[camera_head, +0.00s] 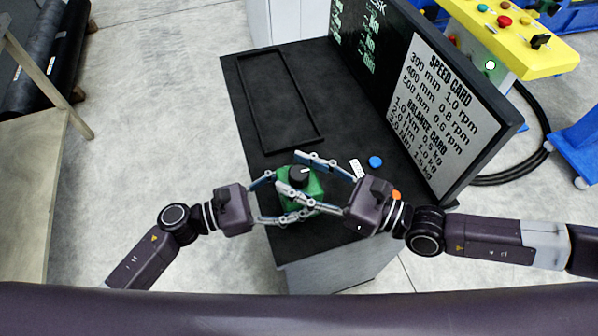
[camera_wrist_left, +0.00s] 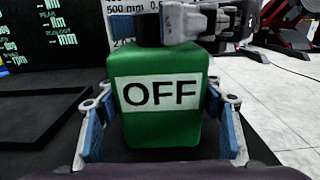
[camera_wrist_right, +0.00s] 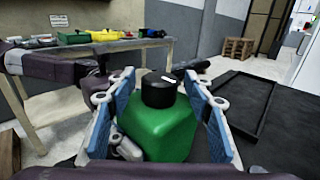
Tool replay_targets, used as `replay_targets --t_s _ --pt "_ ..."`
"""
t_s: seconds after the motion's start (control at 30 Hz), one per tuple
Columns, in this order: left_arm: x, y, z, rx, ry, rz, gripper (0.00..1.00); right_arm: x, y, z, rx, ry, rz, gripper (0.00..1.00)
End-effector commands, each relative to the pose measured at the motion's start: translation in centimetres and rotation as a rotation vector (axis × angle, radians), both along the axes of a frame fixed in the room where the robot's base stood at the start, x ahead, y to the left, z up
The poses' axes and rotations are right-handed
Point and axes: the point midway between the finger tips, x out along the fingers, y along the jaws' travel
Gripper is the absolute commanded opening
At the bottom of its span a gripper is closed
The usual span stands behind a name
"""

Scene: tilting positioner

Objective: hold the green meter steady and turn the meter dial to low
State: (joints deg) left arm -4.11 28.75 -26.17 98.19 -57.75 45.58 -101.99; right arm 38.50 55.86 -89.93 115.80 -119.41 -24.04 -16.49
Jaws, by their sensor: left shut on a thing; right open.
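The green meter (camera_head: 315,187) stands on the dark bench top, with a black dial (camera_head: 299,174) on top. In the left wrist view its front label (camera_wrist_left: 160,94) reads OFF. My left gripper (camera_head: 283,197) is shut on the meter's body, one finger on each side. My right gripper (camera_head: 291,172) is open, its fingers on either side of the dial with gaps showing in the right wrist view. There the dial (camera_wrist_right: 158,90) shows a white mark on its top edge. The right fingers partly cover the meter in the head view.
An empty black tray (camera_head: 314,141) lies behind the meter. A board with a speed and balance card (camera_head: 440,105) stands along the right. A blue round piece (camera_head: 375,162), a white tag (camera_head: 357,168) and an orange piece (camera_head: 396,195) lie near my right gripper.

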Motion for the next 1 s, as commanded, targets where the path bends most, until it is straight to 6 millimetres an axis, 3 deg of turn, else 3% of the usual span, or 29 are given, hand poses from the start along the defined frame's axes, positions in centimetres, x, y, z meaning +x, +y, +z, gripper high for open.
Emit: replay_targets --t_s 0.07,0.47,1.0 --pt "0.05 0.03 0.03 0.0 -0.001 0.001 0.26 -0.02 -0.01 -0.01 0.0 0.0 0.0 0.47" --pt "0.05 0.03 0.04 0.0 -0.001 0.001 0.26 -0.03 -0.03 0.01 0.0 0.0 0.0 0.04" --pt "0.01 -0.02 0.03 -0.001 0.0 0.0 0.26 -0.2 0.26 0.11 0.013 0.005 -0.099 0.04"
